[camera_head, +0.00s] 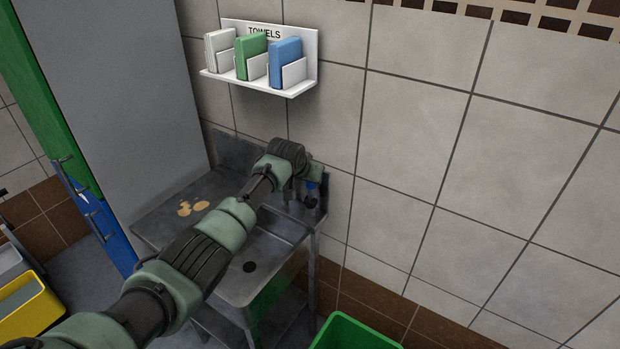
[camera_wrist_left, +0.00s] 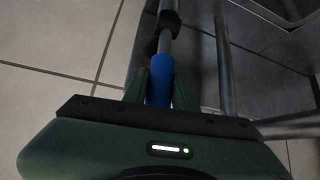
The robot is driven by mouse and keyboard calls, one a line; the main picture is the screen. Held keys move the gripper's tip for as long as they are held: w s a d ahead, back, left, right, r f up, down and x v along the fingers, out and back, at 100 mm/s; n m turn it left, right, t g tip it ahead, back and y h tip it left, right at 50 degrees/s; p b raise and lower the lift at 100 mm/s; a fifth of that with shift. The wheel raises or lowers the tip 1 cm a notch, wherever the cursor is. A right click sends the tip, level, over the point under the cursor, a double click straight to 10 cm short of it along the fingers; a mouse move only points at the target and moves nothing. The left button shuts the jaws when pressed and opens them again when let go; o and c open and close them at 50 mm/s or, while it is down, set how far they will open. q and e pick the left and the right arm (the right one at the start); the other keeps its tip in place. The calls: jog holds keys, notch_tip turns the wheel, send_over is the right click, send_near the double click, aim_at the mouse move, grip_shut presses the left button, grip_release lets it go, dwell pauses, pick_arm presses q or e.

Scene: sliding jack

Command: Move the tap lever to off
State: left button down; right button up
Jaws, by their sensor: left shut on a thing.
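The tap lever (camera_wrist_left: 162,72) shows in the left wrist view as a grey rod with a blue sleeve, leading up to a dark fitting. My left gripper (camera_wrist_left: 160,92) is shut on the blue sleeve, with one dark green finger on each side. In the head view my left arm reaches across the sink (camera_head: 262,251) to its right back side. A small blue part of the lever (camera_head: 311,186) shows there below the gripper. Most of the tap is hidden by my arm. My right gripper is not in view.
A towel shelf (camera_head: 258,77) hangs on the tiled wall above the sink. Tan patches (camera_head: 193,208) lie on the drainboard. A green bin (camera_head: 352,333) stands in front, a yellow bin (camera_head: 32,308) at the far left. A grey cabinet side (camera_head: 115,90) rises to the left.

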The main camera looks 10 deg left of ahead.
pick_arm(q)
jog(key=c, duration=1.1)
grip_release()
jog(key=shift+w, duration=0.1)
jog(key=shift+w+d, duration=0.1)
jog(key=shift+s+r, duration=0.4)
jog(key=shift+b+v, duration=0.35)
jog(key=shift+v, duration=2.95)
